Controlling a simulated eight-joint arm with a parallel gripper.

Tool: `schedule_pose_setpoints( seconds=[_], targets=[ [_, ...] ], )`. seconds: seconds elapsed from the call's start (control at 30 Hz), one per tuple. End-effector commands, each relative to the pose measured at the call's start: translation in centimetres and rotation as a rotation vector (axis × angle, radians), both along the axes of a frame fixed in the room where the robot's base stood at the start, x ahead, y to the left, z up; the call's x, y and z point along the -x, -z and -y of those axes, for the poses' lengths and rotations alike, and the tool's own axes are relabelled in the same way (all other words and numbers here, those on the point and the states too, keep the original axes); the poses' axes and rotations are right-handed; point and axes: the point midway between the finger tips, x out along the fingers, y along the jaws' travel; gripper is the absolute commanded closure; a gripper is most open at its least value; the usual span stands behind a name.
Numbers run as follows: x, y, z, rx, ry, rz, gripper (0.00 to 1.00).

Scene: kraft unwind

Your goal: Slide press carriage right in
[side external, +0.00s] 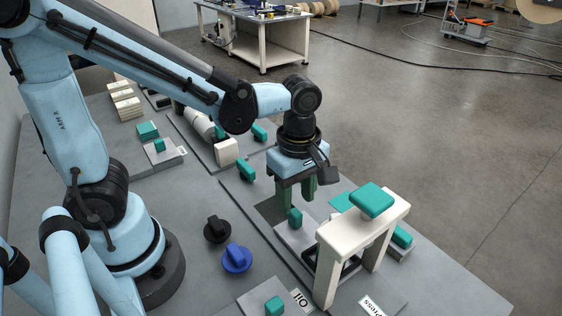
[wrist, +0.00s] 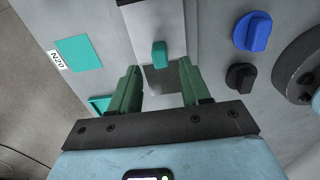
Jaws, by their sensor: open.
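The press is a white arch (side external: 345,235) with a teal block on top, beside a label reading "press". The press carriage (side external: 285,238) looks like a light grey plate beside the arch, with an upright teal handle (side external: 295,218). The handle also shows in the wrist view (wrist: 159,54), roughly centred ahead of the gap between my fingers. My gripper (side external: 296,196) is open and empty, with its green fingers pointing down, close above the handle. In the wrist view my gripper (wrist: 158,78) has a finger on each side of the pale plate.
A blue knob (side external: 237,258) and a black knob (side external: 217,229) stand left of the carriage. A teal handle (side external: 274,306) is near the "oil" label. Another teal handle (side external: 246,169) is behind my gripper. The arch stands close to the right of my gripper.

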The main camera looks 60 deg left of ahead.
Motion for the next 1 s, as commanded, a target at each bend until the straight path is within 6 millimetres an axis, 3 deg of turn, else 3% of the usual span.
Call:
schedule_pose_setpoints(
  seconds=[0.3, 0.5, 1.0],
  targets=[
    [0.0, -4.4, 0.0, 0.000, 0.000, 0.000, 0.53],
    [0.0, -6.3, 0.0, 0.000, 0.000, 0.000, 0.53],
    [0.0, -7.0, 0.0, 0.002, -0.001, -0.001, 0.53]
  ],
)
